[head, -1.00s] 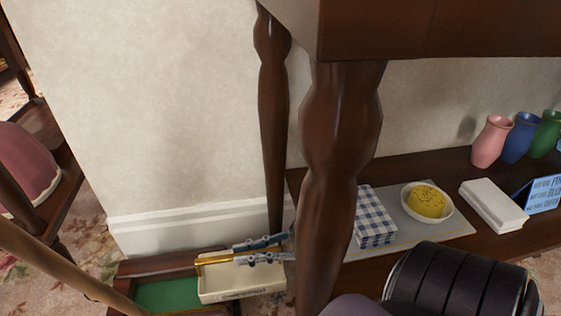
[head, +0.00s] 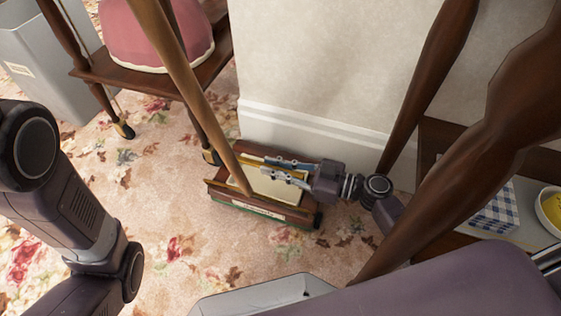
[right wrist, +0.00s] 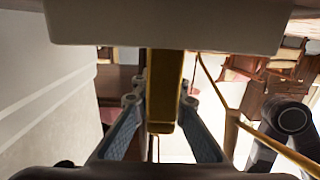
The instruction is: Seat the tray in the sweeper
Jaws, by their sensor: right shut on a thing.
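The sweeper (head: 218,186) is a dark wooden box with a pale front label, low on the carpet beside the wall. Its long wooden handle (head: 185,85) slants up to the left. The cream tray (head: 272,190) shows within the sweeper's outline in the head view; whether it rests inside or hovers just above, I cannot tell. My right gripper (head: 268,169) is shut on the tray's gold handle. In the right wrist view the gold handle (right wrist: 160,85) stands between the fingers, with the cream tray (right wrist: 165,27) across the top. My left arm shows, but its gripper is out of view.
Dark turned table legs (head: 430,85) stand right of the sweeper, close to my right arm. A low shelf (head: 445,135) holds a checked cloth (head: 493,210) and a bowl. A stand with a pink cushion (head: 155,35) is behind left. Floral carpet is clear in front.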

